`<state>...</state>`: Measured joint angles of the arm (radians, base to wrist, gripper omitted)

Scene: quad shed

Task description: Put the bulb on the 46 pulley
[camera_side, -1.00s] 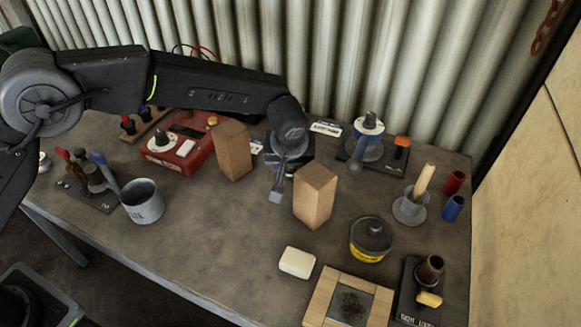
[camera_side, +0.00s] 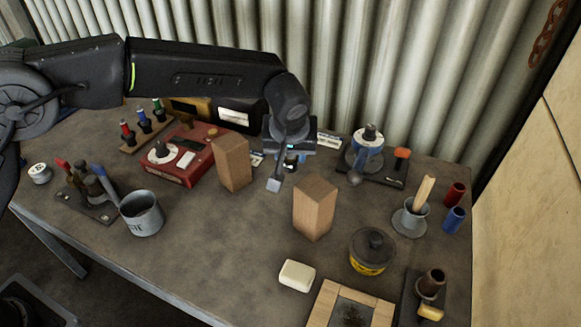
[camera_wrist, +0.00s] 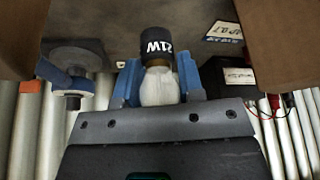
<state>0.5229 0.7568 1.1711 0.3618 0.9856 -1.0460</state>
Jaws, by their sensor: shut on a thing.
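My gripper (camera_wrist: 158,85) is shut on the bulb (camera_wrist: 158,88), its two blue fingers either side of the white glass. The bulb's dark cap, marked 21W, points away from the gripper in the wrist view. In the side view my gripper (camera_side: 278,178) hangs above the bench behind and between two wooden blocks; the bulb is hard to make out there. A blue and white round piece on a spindle (camera_side: 367,137) stands on a dark base to its right. I cannot read a 46 on anything.
Wooden blocks (camera_side: 232,162) and (camera_side: 315,207) stand close to my gripper. A red box (camera_side: 182,157), grey mug (camera_side: 142,213), yellow-banded tin (camera_side: 370,252) and pale soap-like block (camera_side: 297,275) stand around. The bench middle-left is clear. Corrugated wall (camera_side: 330,60) runs behind.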

